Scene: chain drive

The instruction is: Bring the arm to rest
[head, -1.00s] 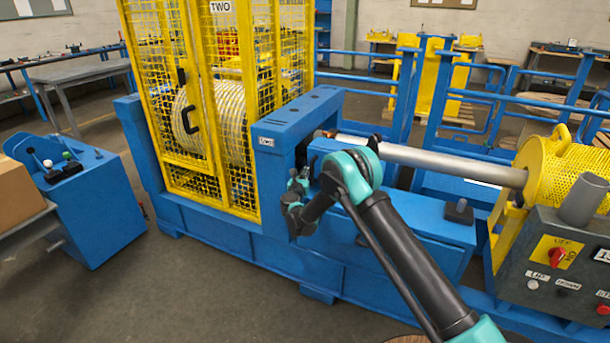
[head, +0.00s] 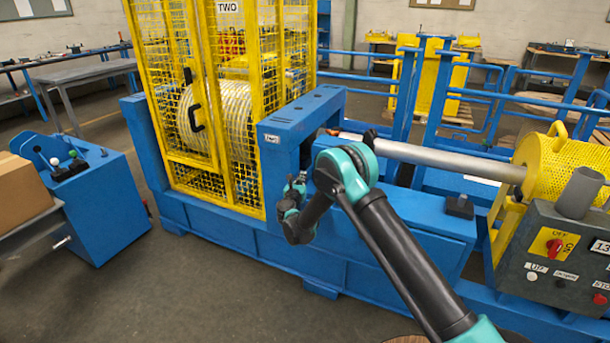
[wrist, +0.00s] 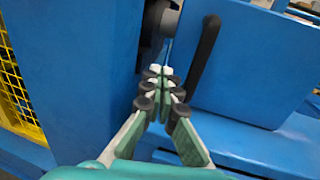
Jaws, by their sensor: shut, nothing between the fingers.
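My arm reaches from the bottom right of the head view to the blue machine frame (head: 290,125). My gripper (head: 300,182) is at the frame's front, left of the arm's teal elbow, and looks small there. In the wrist view my gripper (wrist: 163,73) has its fingertips together with nothing between them. The fingers point at the gap between a blue upright (wrist: 85,80) and a blue panel (wrist: 245,60). A dark grey round part (wrist: 165,20) shows just beyond the tips. Whether the tips touch anything is hard to tell.
A yellow mesh cage (head: 165,75) stands left of the frame. A grey shaft (head: 450,163) runs to a yellow drum guard (head: 565,165) at right. A control box (head: 560,255) stands front right. A blue lever console (head: 90,190) is at left. Open floor (head: 190,290) lies in front.

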